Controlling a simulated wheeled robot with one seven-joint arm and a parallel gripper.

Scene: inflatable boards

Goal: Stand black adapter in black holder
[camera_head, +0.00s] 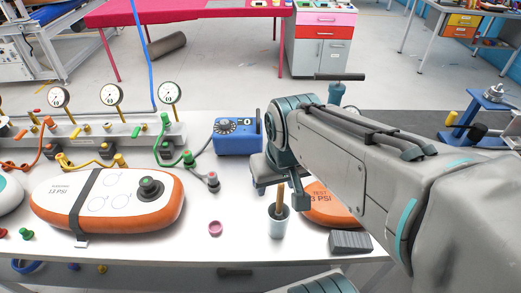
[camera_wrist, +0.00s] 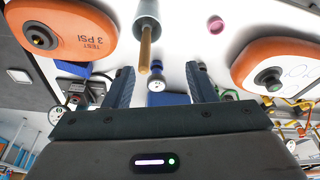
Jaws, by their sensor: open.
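My gripper (camera_head: 281,190) is over the white table, pointing away from the head camera. In the wrist view its two dark fingers (camera_wrist: 161,88) are apart, with nothing held between them. A dark grey hose-end fitting (camera_head: 212,181) stands on the table left of my gripper; it may be the black adapter. It also shows in the wrist view, beyond the right finger (camera_wrist: 227,95). I cannot make out a black holder with certainty. A dark grey ridged block (camera_head: 350,242) lies at the table's front right. My arm hides part of the table on the right.
Orange boards lie left (camera_head: 105,203) and right, the right one (camera_head: 325,205) partly hidden. A blue box (camera_head: 238,137), a pink ring (camera_head: 215,228) and a gauge manifold (camera_head: 90,135) are nearby. The front middle is mostly clear.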

